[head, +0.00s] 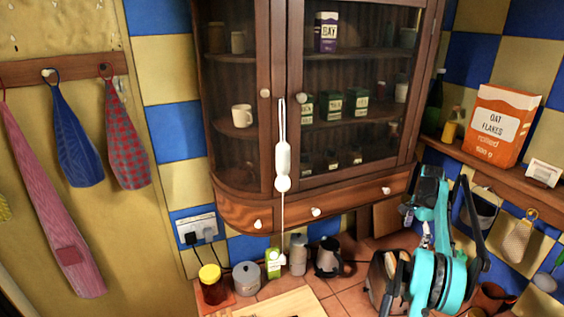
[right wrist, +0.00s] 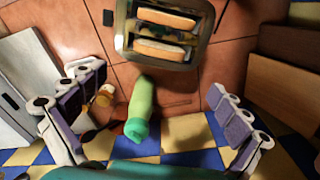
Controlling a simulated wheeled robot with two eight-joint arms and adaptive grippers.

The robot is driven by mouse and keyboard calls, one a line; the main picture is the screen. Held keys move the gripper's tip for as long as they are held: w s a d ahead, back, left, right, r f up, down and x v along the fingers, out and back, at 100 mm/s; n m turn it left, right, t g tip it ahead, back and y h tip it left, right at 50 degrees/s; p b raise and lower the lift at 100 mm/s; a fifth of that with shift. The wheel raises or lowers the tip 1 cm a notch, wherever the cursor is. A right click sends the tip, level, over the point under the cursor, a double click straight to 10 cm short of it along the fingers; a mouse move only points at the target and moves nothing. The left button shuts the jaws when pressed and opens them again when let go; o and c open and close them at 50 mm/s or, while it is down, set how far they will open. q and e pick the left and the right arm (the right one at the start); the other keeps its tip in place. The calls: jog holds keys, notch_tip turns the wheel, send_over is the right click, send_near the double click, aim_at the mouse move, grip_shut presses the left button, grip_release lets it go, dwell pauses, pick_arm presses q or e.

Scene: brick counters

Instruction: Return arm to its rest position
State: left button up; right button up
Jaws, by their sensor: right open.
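My right arm, teal and black, stands at the lower right of the head view, in front of the counter corner. My right gripper (head: 420,225) is partly hidden there by its own links. In the right wrist view, the two jaws of the right gripper (right wrist: 152,90) are spread wide apart on either side with nothing held between them. A light green bottle-like thing (right wrist: 140,112) shows beyond the gap, near the checkered wall. My left gripper is not in view.
A toaster (right wrist: 165,35) with two bread slices stands on the tiled counter. A wooden cabinet (head: 245,215) hangs above the counter. A jar (head: 212,285), a canister (head: 246,278) and a dark jug (head: 328,258) stand below it. An oat box (head: 497,125) stands on the right shelf.

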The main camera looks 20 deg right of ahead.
jog(key=w+a+r+n+t+h+b, duration=0.1)
jog(key=w+a+r+n+b, duration=0.15)
jog(key=a, duration=0.55)
jog(key=w+a+r+n+b, duration=0.2)
jog(key=w+a+n+b, duration=0.1)
jog(key=a, duration=0.6)
jog(key=s+a+n+t+b, duration=0.2)
jog(key=a+n+b, duration=0.25)
jog(key=a, duration=0.95)
jog(key=s+a+f+n+t+b, duration=0.1)
jog(key=s+a+f+n+b, duration=0.2)
jog(key=a, duration=0.5)
jog(key=s+a+f+n+t+b, duration=0.1)
jog(key=s+a+f+n, duration=0.3)
jog(key=s+a, duration=0.3)
jog(key=s+a+f+n+t+y+b, duration=0.1)
jog(key=s+a+f+n+t+b, duration=0.1)
jog(key=s+a+f+n, duration=0.4)
jog(key=s+a+f+b, duration=0.1)
jog(key=a+f, duration=0.3)
jog(key=shift+s+f+b, duration=0.25)
jog(key=shift+s+b, duration=0.05)
jog(key=shift+s, duration=0.1)
jog(key=shift+d, duration=0.15)
